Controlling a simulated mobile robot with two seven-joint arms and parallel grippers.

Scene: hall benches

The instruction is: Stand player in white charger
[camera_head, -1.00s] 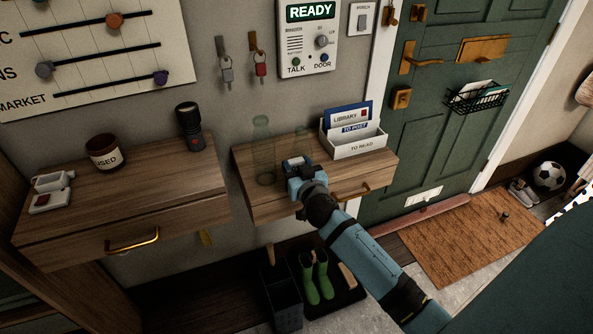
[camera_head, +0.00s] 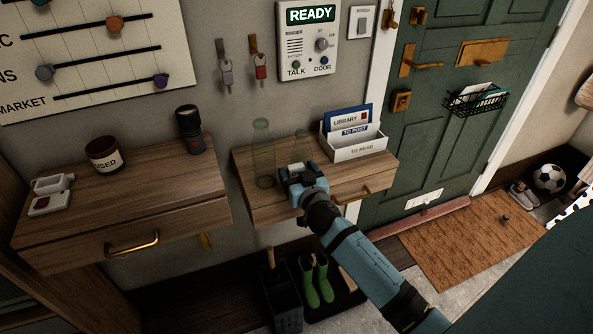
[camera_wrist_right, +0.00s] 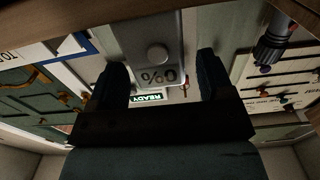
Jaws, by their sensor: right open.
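My right gripper (camera_head: 297,169) is over the right wooden shelf, fingers toward the wall. In the right wrist view its two dark fingers (camera_wrist_right: 161,78) are apart. A white device with a raised part and a red patch, possibly the white charger (camera_head: 40,207), sits at the left end of the left shelf. My left gripper is not in view.
Two clear glass bottles (camera_head: 262,150) stand just left of and behind the right gripper. A white letter rack (camera_head: 360,148) is to its right. A gap separates the shelves.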

